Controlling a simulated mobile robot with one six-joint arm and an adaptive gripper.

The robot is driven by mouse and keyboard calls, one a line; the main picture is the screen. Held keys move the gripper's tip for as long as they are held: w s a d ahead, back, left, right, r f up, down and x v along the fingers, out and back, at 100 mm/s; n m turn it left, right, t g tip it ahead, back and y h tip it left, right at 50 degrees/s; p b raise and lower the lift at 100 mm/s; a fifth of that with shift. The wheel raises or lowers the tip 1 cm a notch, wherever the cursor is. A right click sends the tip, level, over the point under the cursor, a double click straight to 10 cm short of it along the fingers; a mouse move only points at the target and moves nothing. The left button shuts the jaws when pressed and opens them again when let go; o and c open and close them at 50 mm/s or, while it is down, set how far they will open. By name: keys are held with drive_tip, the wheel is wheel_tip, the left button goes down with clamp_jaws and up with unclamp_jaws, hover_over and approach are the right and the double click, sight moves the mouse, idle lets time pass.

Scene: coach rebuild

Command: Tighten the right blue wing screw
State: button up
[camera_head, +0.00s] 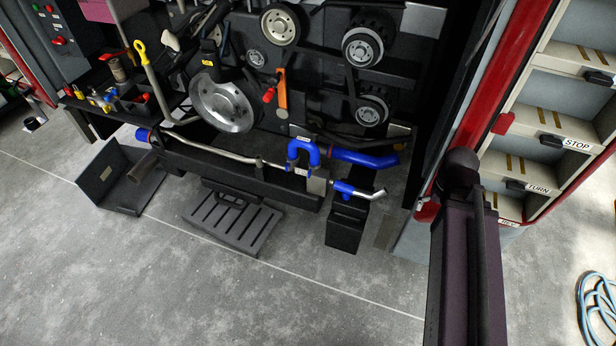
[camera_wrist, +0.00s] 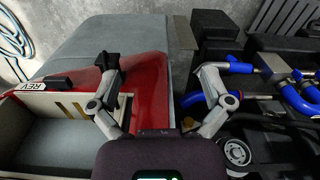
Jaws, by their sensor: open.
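A small blue piece (camera_head: 346,197), perhaps the right blue wing screw, sits on the short blue-and-silver pipe (camera_head: 358,191) at the lower right of the engine; it is too small to make out wings. In the wrist view, a small blue piece (camera_wrist: 236,58) shows on that pipe, and another (camera_wrist: 297,75) lies farther right by the silver pipe. My gripper (camera_wrist: 157,72) is open and empty. Its left finger is over the red cabinet edge, its right finger in front of the blue pipes. Contact with them cannot be told. The fingers are not seen in the head view.
A blue U-shaped hose (camera_head: 303,150) and a thick blue hose (camera_head: 365,158) adjoin the pipework. A black box-like stand (camera_head: 345,229) is below. The red-edged cabinet (camera_head: 488,100) with labelled shelves is at right. My arm stands before it. The grey floor in front is mostly clear.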

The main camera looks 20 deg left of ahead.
drive_tip(key=shift+f, duration=0.25)
drive_tip(key=c, duration=0.6)
drive_tip(key=n+t+h+b, duration=0.1)
drive_tip(key=n+t+b, duration=1.7)
drive_tip(key=n+b, duration=1.85)
approach(309, 173)
drive_tip(key=s+m+b, duration=0.1)
drive_tip(key=s, duration=0.2)
drive_tip(key=shift+a+f, duration=0.3)
drive_tip(key=shift+f, duration=0.1)
drive_tip(key=shift+w, duration=0.15)
drive_tip(key=w, duration=0.9)
drive_tip(key=w+d, duration=0.1)
drive_tip(key=w, duration=0.3)
drive_tip(key=shift+w, duration=0.25)
